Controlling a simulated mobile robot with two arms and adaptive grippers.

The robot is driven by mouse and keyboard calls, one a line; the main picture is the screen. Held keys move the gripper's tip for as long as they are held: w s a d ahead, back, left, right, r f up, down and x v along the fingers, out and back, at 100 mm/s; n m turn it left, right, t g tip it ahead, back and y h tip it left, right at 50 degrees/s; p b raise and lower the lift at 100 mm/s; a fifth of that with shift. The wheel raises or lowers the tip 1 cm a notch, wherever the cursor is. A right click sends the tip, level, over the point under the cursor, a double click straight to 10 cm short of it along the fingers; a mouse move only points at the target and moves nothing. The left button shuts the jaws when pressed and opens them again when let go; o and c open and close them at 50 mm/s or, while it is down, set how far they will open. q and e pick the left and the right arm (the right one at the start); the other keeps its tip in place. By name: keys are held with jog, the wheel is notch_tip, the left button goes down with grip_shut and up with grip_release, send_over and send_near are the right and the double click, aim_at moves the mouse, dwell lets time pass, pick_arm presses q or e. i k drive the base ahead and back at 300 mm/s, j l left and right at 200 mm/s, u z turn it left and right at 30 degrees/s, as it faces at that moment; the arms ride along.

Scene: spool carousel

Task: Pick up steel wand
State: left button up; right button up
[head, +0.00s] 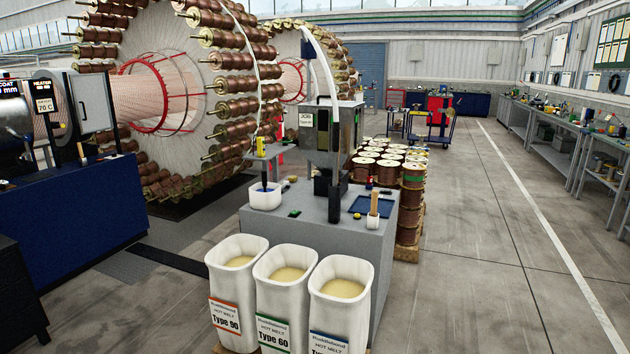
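I cannot make out for certain which thing is the steel wand. A grey cabinet (305,235) in the middle of the head view carries several upright items. A dark slim upright piece (264,173) stands in a white tub (265,197) at its left. Neither of my grippers shows in the view.
Three white hopper bags (339,270) of yellowish granules stand in front of the cabinet. A blue tray (371,207) lies on top. Copper spools (412,175) are stacked behind right. Large spool carousels (190,95) fill the left. The floor (480,260) at right is clear.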

aim_at(336, 125)
jog(key=i+j+u, duration=0.15)
jog(key=i+u, duration=0.25)
jog(key=i, duration=0.45)
jog(key=i+u, duration=0.4)
jog(key=i, duration=0.45)
jog(key=l, duration=0.1)
